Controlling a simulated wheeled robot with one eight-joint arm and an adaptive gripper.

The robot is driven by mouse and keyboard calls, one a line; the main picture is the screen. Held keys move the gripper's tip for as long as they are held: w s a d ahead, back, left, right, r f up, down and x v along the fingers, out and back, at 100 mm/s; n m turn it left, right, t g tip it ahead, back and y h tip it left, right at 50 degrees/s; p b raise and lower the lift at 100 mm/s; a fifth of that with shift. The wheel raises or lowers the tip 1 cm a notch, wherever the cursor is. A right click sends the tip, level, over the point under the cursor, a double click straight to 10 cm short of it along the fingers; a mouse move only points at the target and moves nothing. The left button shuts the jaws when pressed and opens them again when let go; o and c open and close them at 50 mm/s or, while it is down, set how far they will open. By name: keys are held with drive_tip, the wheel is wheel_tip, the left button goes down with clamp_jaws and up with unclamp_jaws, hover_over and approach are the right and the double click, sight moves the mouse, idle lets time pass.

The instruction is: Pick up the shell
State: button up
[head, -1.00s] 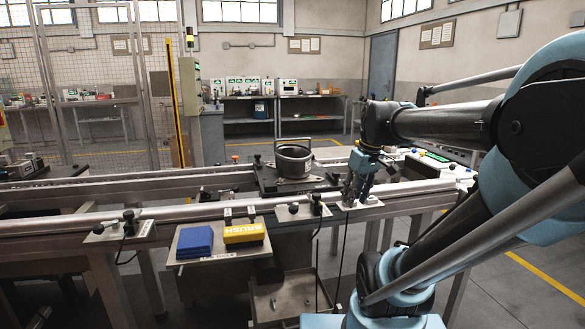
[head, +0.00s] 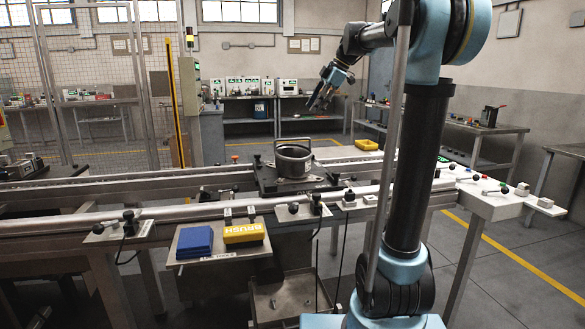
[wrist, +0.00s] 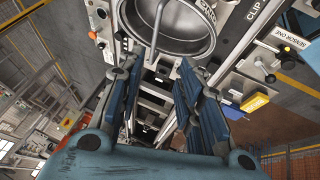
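The shell (head: 293,161) is a grey, open-topped metal pot with an arched bar at its rim. It stands upright on the dark pallet (head: 268,184) on the conveyor. In the wrist view the shell (wrist: 200,46) is at the top, with a bent rod across its open mouth. My gripper (head: 319,101) is raised well above the shell and slightly right of it in the head view. Its fingers (wrist: 156,68) are spread with nothing between them in the wrist view. The shell is beyond the fingertips, apart from them.
Conveyor rails (head: 170,211) run across the front. A shelf holds a blue block (head: 195,240) and a yellow brush box (head: 244,233). Clamps with black knobs (head: 316,199) line the near rail. A white-topped table (head: 490,199) stands at right. The air around the shell looks clear.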

approach(294, 139)
drive_tip(key=x, duration=0.5)
drive_tip(key=shift+f, duration=0.2)
drive_tip(key=shift+x, duration=2.65)
drive_tip(key=shift+w+a+r, duration=0.15)
drive_tip(key=shift+w+a, duration=0.05)
clamp_jaws()
